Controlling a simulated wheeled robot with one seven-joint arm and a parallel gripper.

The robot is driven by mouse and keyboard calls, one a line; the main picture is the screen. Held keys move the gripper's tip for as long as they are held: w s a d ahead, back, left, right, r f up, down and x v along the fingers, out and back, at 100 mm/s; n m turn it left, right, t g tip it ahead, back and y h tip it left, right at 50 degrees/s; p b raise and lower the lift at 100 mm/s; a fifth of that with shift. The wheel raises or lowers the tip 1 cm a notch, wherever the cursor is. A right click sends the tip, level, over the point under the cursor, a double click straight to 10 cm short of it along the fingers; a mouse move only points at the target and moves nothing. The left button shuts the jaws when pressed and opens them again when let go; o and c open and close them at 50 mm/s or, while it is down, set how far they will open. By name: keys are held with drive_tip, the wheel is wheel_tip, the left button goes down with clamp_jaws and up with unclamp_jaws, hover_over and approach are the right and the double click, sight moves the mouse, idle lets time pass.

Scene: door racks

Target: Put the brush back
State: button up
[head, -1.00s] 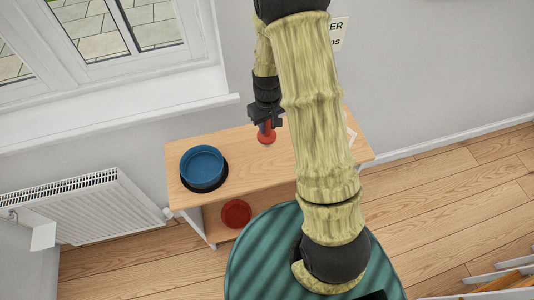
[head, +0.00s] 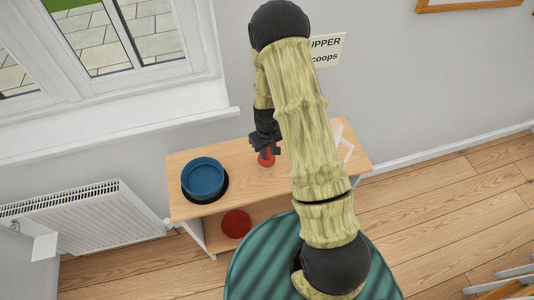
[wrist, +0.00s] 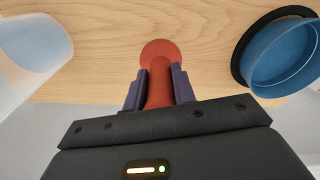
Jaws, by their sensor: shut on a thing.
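My gripper (head: 265,146) is over the upper board of a wooden shelf unit (head: 242,178). It is shut on a red object (head: 266,160) with a slim stem and a round flared end. In the wrist view my gripper's jaws (wrist: 159,69) press on both sides of the stem. The red object's round end (wrist: 159,53) points down at the board. I cannot tell whether it touches. No bristles show, so I cannot confirm that it is the brush.
A blue bowl (head: 203,177) in a black ring stands left on the upper board. A translucent container (head: 343,142) stands right, partly behind my arm. A red round dish (head: 236,223) is on the lower board. A partly hidden sign (head: 327,49) reads "UPPER" and "scoops".

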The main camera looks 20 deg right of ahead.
sight(267, 160)
drive_tip(key=shift+f+p, duration=0.3)
drive_tip(key=shift+f, duration=1.15)
drive_tip(key=shift+w+f, duration=0.1)
drive_tip(key=o, duration=1)
drive_tip(key=shift+r, duration=0.25)
drive_tip(key=shift+r, duration=0.25)
wheel_tip(267, 160, up, 11)
drive_tip(key=b, duration=0.3)
drive_tip(key=shift+r+b, duration=0.15)
drive_tip(key=shift+b, duration=0.2)
